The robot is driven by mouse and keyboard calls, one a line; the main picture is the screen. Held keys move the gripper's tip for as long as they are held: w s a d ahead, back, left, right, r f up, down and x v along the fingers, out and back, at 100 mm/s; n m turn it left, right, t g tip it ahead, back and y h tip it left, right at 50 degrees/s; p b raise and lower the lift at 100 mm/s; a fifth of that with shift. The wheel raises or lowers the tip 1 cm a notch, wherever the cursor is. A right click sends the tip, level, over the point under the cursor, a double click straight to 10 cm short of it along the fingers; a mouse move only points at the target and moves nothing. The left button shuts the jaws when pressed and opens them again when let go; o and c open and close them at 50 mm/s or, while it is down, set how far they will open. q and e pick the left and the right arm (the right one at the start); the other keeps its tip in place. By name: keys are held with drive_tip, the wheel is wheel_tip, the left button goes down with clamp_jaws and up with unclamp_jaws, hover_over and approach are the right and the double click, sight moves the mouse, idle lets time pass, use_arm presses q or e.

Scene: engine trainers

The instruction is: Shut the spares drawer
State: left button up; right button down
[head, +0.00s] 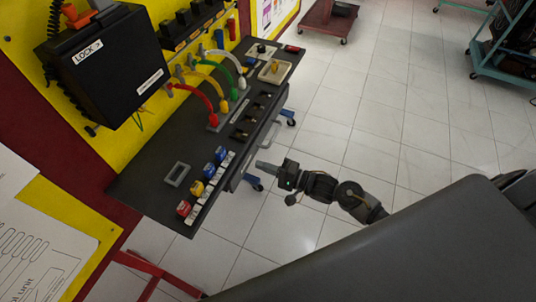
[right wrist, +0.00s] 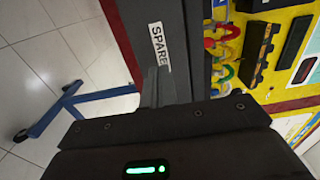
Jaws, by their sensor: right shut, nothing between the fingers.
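The spares drawer's dark front with a white "SPARE" label (right wrist: 160,43) fills the upper middle of the right wrist view. In the head view, the drawer (head: 237,178) shows as a narrow grey strip under the front edge of the black shelf (head: 145,185). I cannot tell how far out it stands. My right gripper (head: 262,165) is shut and empty, with its tips pointing at the drawer front. In the right wrist view its fingers (right wrist: 157,84) are at the drawer face beside the label; contact is unclear. My left gripper is out of view.
The shelf carries coloured cables (head: 208,85), coloured switches (head: 203,185) and a small tray (head: 275,71). A black box marked LOCK (head: 115,65) hangs on the yellow panel. A blue caster leg (right wrist: 70,105) stands below the drawer. A teal cart (head: 500,75) is far right; tiled floor is open between.

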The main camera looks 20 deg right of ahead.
drive_tip(key=b+v, duration=0.2)
drive_tip(key=v, duration=0.9)
drive_tip(key=shift+s+d, duration=0.2)
drive_tip(key=shift+d, duration=0.05)
drive_tip(key=shift+r, duration=0.1)
